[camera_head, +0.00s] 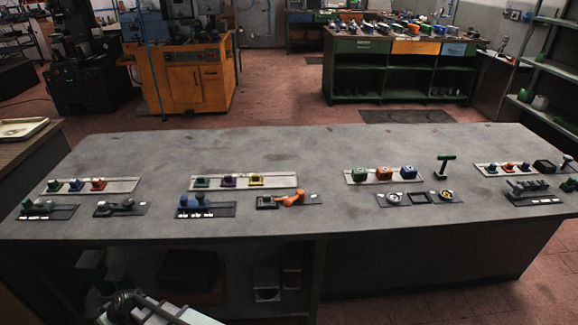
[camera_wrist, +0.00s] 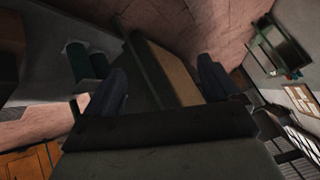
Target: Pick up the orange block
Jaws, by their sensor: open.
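Several orange pieces show in the head view. An orange block (camera_head: 384,173) sits between a green block (camera_head: 359,174) and a blue block (camera_head: 408,171) on a pale tray right of centre. A smaller orange piece (camera_head: 98,184) is at the right end of the far-left tray, and another (camera_head: 507,167) is on the far-right tray. I cannot tell which one the task means. My gripper (camera_wrist: 158,78) shows in the wrist view, its two dark fingers wide apart. No orange block shows between them. It is apart from all these pieces.
The grey workbench (camera_head: 290,150) is clear along its back half. A tray (camera_head: 285,181) with green, purple and yellow pieces stands left of centre. An orange-handled tool (camera_head: 292,199) lies in front of it.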

